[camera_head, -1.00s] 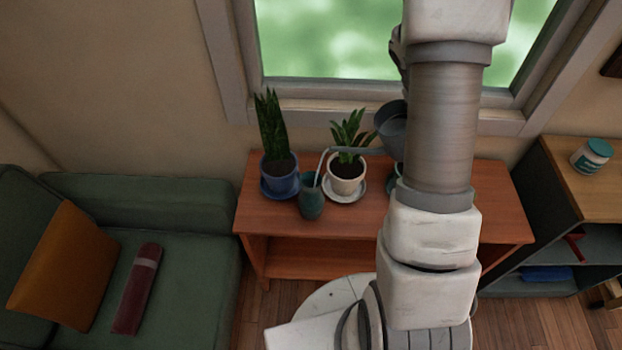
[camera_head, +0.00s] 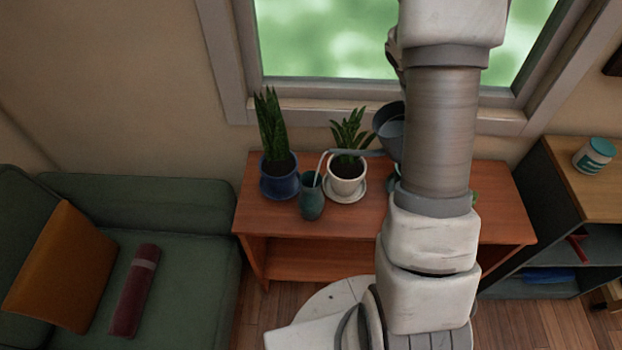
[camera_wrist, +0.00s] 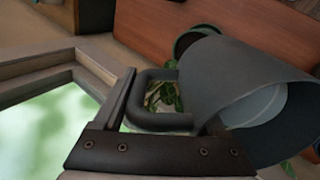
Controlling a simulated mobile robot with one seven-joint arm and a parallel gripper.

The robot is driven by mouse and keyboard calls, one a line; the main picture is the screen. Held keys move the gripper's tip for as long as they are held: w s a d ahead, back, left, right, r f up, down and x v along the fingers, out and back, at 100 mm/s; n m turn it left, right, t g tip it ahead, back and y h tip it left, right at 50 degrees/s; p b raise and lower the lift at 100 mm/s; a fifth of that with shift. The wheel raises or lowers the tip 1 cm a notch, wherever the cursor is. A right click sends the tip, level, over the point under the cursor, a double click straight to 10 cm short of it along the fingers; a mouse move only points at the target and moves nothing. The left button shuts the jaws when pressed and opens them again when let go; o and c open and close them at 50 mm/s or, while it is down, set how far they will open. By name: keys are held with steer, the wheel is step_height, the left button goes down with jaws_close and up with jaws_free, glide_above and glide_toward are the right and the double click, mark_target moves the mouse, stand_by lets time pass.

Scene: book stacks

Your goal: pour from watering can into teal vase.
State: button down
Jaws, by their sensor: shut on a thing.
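The grey watering can (camera_head: 389,124) is held tilted above the table, partly behind my arm. Its long spout (camera_head: 357,153) reaches left in front of the white-potted plant. A thin pale streak, looking like water, runs from the spout's end down to the mouth of the teal vase (camera_head: 312,203). The vase stands upright on the table near its left front. In the wrist view my gripper (camera_wrist: 168,108) is shut on the can's dark handle (camera_wrist: 160,122). The can's body (camera_wrist: 225,75) shows at right, with a paler surface inside its opening. The vase is not visible there.
A blue-potted plant (camera_head: 280,183) stands left of the vase and a white-potted plant (camera_head: 347,178) to its right, both close. The orange-brown table (camera_head: 262,216) is bare at front left. A window (camera_head: 345,40) is behind; a green sofa (camera_head: 190,235) is at left.

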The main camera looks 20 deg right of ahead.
steer(key=shift+a+f+h+b, duration=0.3)
steer(key=shift+f+b, duration=0.45)
steer(key=shift+b, duration=0.55)
steer(key=shift+a+f+h+b, duration=0.2)
steer(key=shift+a+f+b, duration=0.2)
steer(key=shift+f+b, duration=0.65)
stand_by(3.0)
